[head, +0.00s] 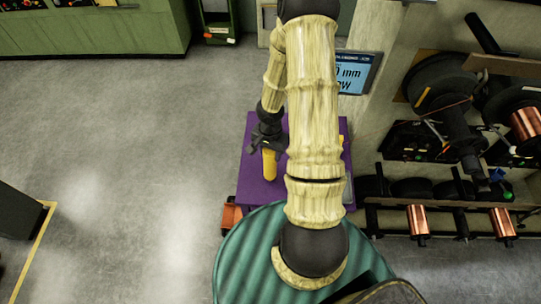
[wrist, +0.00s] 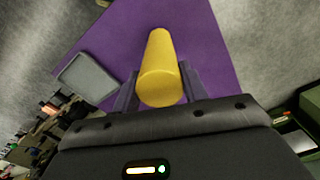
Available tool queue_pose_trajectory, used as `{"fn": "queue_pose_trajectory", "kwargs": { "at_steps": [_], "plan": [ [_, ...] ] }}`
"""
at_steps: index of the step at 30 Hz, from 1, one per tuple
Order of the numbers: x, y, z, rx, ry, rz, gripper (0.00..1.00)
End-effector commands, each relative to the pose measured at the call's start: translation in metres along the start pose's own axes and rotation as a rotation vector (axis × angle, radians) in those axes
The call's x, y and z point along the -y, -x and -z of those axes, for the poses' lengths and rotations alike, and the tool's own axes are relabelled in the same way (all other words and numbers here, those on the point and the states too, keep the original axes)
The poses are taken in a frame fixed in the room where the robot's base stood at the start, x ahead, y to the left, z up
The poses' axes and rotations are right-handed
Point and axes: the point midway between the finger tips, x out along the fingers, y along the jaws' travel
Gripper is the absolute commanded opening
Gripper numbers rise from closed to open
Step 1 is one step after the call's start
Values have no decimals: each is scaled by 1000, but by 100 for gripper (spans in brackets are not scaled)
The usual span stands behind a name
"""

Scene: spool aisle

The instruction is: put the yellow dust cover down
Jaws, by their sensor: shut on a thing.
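The yellow dust cover (wrist: 158,75) is a cylinder between the two fingers of my gripper (wrist: 160,88) in the wrist view. My gripper is shut on it. In the head view the dust cover (head: 269,165) hangs below my gripper (head: 268,146), over the left part of a purple tabletop (head: 253,190). The purple surface (wrist: 206,50) also lies behind the cover in the wrist view. I cannot tell whether the cover touches it. My arm hides much of the tabletop in the head view.
A grey tray (wrist: 88,78) lies on the purple surface. Shelving with black spools and copper reels (head: 418,222) stands at the right. A blue display (head: 357,73) is behind my arm. An orange-red object (head: 231,215) is beside the table. The floor at left (head: 130,130) is clear.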

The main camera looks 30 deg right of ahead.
Motion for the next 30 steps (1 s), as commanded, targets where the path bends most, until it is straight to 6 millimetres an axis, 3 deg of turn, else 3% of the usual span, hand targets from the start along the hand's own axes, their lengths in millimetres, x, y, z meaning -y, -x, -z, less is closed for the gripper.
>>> {"fn": "queue_pose_trajectory", "kwargs": {
  "at_steps": [5,13,14,17,30],
  "plan": [
    [0,-24,0,0,1,-1,16],
    [0,-26,1,-1,-3,0,16],
    [-1,-26,1,-1,-3,0,47],
    [-1,-26,1,-1,-3,0,65],
    [-1,-18,1,-2,-4,0,65]
  ]
}}
